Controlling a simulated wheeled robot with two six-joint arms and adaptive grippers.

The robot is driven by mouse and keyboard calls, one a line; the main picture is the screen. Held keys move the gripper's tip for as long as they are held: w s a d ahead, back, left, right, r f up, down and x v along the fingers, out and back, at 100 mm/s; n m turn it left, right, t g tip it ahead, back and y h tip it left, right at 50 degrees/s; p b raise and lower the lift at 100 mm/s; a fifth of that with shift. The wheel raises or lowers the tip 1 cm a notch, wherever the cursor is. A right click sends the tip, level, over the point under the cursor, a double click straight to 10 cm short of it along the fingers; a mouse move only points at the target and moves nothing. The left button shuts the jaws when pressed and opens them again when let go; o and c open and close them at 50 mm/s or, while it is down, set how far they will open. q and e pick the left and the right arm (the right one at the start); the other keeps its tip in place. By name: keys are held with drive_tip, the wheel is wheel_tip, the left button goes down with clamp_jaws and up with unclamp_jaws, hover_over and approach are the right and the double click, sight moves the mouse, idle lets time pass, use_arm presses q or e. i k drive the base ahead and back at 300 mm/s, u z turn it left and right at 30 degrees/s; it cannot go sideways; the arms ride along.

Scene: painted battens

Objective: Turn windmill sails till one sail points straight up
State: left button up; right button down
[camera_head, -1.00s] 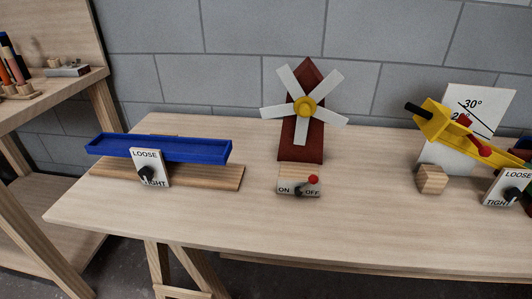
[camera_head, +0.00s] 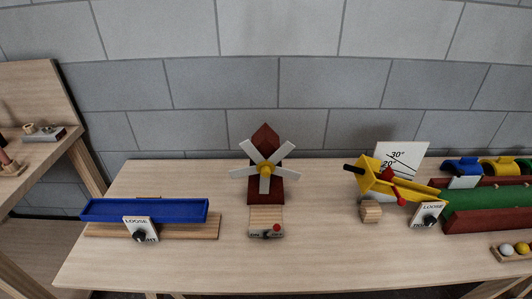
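The windmill (camera_head: 265,196) stands on the table, with a dark red tower and a yellow hub (camera_head: 265,168). Its several pale sails spread around the hub. One sail (camera_head: 264,185) points straight down. Two upper sails lean up-left (camera_head: 251,152) and up-right (camera_head: 281,152), with the tower's peak showing between them. The other two point roughly left and right, tipped slightly down. In front of the tower is a wooden block with an ON/OFF plate (camera_head: 267,235) and a red-knobbed lever (camera_head: 277,228) on its right, OFF side. Neither of my grippers is in view.
A blue tray (camera_head: 145,210) with a LOOSE/TIGHT dial plate (camera_head: 140,229) stands left of the windmill. A yellow chute (camera_head: 385,181) with an angle board (camera_head: 408,152) stands right. A green lane (camera_head: 485,207) lies at far right. The table front is clear.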

sight(265, 167)
drive_tip(key=k, duration=1.3)
drive_tip(key=z, duration=0.6)
drive_tip(key=i, duration=0.65)
drive_tip(key=z, duration=0.5)
drive_tip(key=i, duration=1)
drive_tip(key=u, duration=0.5)
